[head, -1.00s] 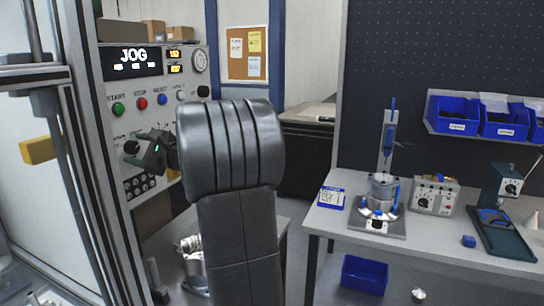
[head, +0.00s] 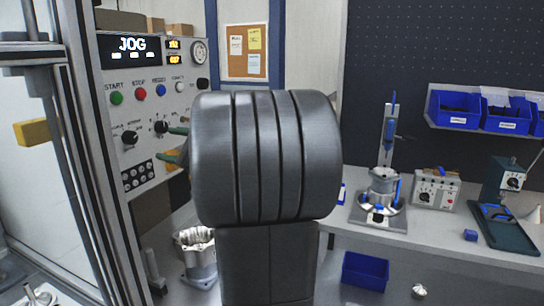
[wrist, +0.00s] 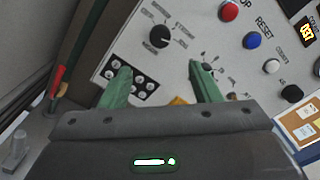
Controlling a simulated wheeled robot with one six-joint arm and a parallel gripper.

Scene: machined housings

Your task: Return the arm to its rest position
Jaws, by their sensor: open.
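My gripper (wrist: 158,85) shows in the wrist view with its two green fingers spread apart and nothing between them. It faces the machine's control panel (wrist: 180,65), which appears tilted, with a black rotary knob (wrist: 161,37) beyond the fingers. In the head view my arm stands large in the middle and hides most of the gripper; only green finger parts (head: 177,143) show at its left edge, in front of the panel (head: 112,98). The panel display (head: 132,45) reads JOG. I cannot tell the exact gap between fingers and panel.
A machine frame (head: 75,120) stands at the left. A metal housing (head: 197,255) sits low behind my arm. At the right, a workbench (head: 430,240) bears a fixture (head: 382,190), a grey control box (head: 437,188) and a dark green device (head: 505,225). A blue bin (head: 365,270) lies below.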

